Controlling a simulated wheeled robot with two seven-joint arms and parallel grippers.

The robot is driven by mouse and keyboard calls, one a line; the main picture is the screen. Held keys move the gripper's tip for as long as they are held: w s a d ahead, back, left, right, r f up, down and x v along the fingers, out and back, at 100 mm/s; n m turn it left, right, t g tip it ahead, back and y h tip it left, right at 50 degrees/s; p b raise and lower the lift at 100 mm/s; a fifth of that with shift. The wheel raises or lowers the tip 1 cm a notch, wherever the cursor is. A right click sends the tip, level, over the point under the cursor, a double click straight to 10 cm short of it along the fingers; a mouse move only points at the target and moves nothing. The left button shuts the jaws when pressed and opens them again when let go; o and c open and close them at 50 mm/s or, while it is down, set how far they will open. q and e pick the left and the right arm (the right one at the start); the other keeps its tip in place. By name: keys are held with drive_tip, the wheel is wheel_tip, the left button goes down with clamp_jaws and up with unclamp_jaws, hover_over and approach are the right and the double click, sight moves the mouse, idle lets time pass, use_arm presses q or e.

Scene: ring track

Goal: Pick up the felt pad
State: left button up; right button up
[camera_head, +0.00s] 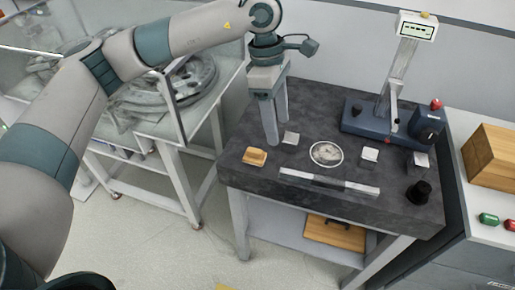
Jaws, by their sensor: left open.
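Several small pieces lie on the dark stone top of the bench (236,168); I cannot tell for sure which is the felt pad. They are a tan block (254,156), a small pale block (291,138), a round grey disc with a white rim (326,153) and another white-topped block (370,154). My left gripper (275,134) points down, open and empty, with its fingers over the bench between the tan block and the pale block. It looks apart from both. My right gripper is not in view.
A long black-and-white bar (328,181) lies along the front. A blue-based instrument with a post (375,122) stands behind right, and a black knob-like piece (418,192) at the right corner. A wooden box (490,155) sits right.

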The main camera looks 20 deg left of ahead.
use_arm(q)
drive_tip(key=w+a+r+t+y, duration=0.1)
drive_tip(key=w+a+r+y, duration=0.1)
drive_tip(key=a, duration=0.3)
drive_tip(key=shift+w+a, duration=0.15)
drive_tip(key=shift+w, duration=0.25)
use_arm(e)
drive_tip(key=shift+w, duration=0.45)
use_arm(q)
drive_tip(key=shift+f, duration=0.1)
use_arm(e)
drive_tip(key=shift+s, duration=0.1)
use_arm(q)
drive_tip(key=p, duration=0.4)
hover_over(259, 150)
wheel_tip(259, 150, down, 11)
drive_tip(key=shift+r, duration=0.1)
drive_tip(key=shift+f, duration=0.6)
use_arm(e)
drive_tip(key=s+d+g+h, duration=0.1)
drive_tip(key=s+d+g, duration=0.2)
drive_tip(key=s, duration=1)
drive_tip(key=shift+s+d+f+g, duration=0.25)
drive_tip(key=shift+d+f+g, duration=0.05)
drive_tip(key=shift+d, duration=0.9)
